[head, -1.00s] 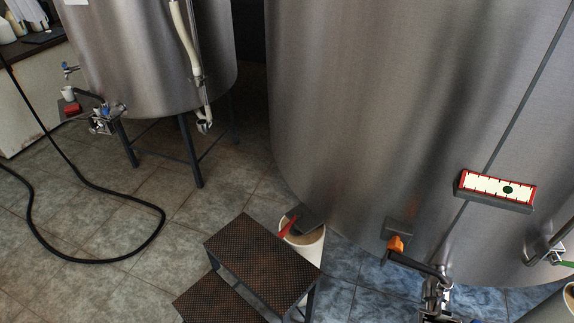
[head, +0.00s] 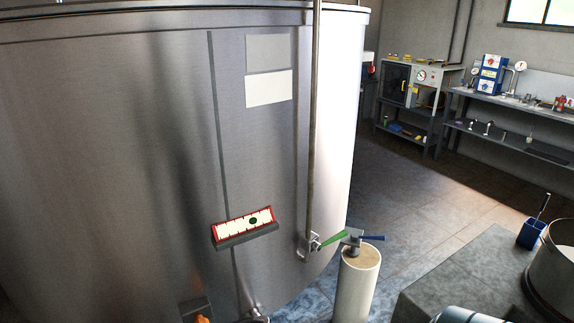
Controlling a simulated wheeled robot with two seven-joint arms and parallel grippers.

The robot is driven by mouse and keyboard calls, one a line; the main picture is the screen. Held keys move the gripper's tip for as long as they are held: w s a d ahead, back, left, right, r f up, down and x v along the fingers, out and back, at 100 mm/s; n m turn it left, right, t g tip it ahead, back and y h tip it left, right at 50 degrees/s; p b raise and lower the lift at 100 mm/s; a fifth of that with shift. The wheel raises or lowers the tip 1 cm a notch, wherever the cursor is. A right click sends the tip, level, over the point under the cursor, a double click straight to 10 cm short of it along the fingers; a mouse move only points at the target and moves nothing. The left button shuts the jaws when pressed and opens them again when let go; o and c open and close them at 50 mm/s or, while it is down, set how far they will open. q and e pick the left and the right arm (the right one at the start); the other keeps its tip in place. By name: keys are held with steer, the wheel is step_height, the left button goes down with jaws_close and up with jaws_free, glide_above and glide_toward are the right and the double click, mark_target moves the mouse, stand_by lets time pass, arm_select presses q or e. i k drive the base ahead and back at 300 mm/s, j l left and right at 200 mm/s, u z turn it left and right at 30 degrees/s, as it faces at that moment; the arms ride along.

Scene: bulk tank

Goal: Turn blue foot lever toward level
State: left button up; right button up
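A blue lever (head: 371,237) sticks out to the right from a grey fitting at the top of a pale cylindrical post (head: 358,285). The lever looks roughly horizontal. A red-framed level gauge (head: 244,227) with a pale scale is on the front of the steel tank (head: 130,150). Its dark green bubble (head: 253,221) sits a little right of the scale's middle. Neither of my grippers is in view.
A green lever (head: 334,238) is at the tank's pipe, left of the blue one. An orange handle (head: 203,320) is at the bottom edge. A grey block (head: 450,265) and a steel pot (head: 555,280) stand at right. Tiled floor (head: 420,200) is open behind the post.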

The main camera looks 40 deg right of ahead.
mark_target(375, 238)
steer(key=z, duration=2.1)
